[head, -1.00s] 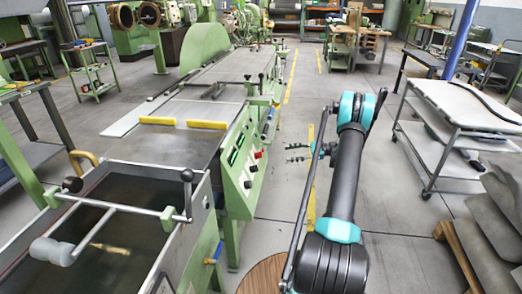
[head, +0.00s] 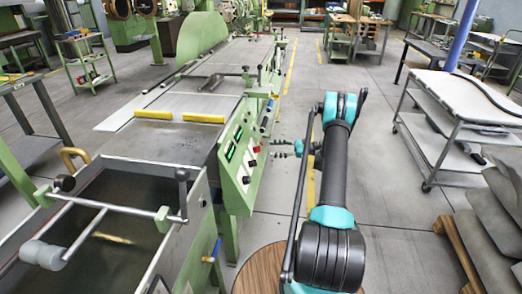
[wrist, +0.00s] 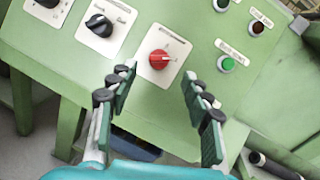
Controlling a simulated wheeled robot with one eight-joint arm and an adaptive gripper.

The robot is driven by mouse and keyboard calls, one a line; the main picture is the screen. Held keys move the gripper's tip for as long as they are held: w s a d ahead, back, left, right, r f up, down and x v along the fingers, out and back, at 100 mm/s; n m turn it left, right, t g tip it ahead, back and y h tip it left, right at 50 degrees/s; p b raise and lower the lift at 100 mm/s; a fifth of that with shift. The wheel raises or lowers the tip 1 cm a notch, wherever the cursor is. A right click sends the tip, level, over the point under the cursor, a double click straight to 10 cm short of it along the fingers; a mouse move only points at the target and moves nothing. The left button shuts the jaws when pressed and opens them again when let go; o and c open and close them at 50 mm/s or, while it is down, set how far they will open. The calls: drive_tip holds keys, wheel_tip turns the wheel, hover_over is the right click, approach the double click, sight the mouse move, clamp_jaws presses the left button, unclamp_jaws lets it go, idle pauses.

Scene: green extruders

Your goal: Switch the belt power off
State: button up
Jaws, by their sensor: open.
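A red rotary knob (wrist: 160,58) sits on a white plate on the green control panel (wrist: 110,80). Its label is too small to read. In the head view the red knob (head: 256,149) shows on the side of the green machine. My gripper (wrist: 159,80) is open and empty, facing the panel. Its two fingertips stand to the left and right of the red knob in the wrist view, slightly below it. I cannot tell whether they touch the panel. In the head view my gripper (head: 287,148) is just right of the panel.
A black rotary knob (wrist: 98,24) is left of the red one. A green button (wrist: 227,64) is to the right. A white cart (head: 462,100) stands at the right.

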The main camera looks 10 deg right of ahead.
sight(257, 149)
drive_tip(key=a, duration=0.4)
drive_tip(key=w+a, duration=0.1)
drive_tip(key=a, duration=0.2)
drive_tip(key=shift+c, duration=0.2)
clamp_jaws()
drive_tip(key=shift+n, duration=0.5)
drive_tip(key=n+g, duration=0.1)
drive_tip(key=n, duration=0.2)
drive_tip(key=n+g+h, duration=0.1)
drive_tip(key=n+g, duration=0.1)
drive_tip(key=n, duration=0.1)
drive_tip(key=shift+w+r+n, duration=0.15)
drive_tip(key=shift+n, duration=0.25)
drive_tip(key=n+h, duration=0.1)
drive_tip(key=n, duration=0.2)
drive_tip(key=n+g+h, duration=0.1)
drive_tip(key=n, duration=0.1)
drive_tip(key=shift+n+h, duration=0.3)
drive_tip(key=shift+n, duration=0.1)
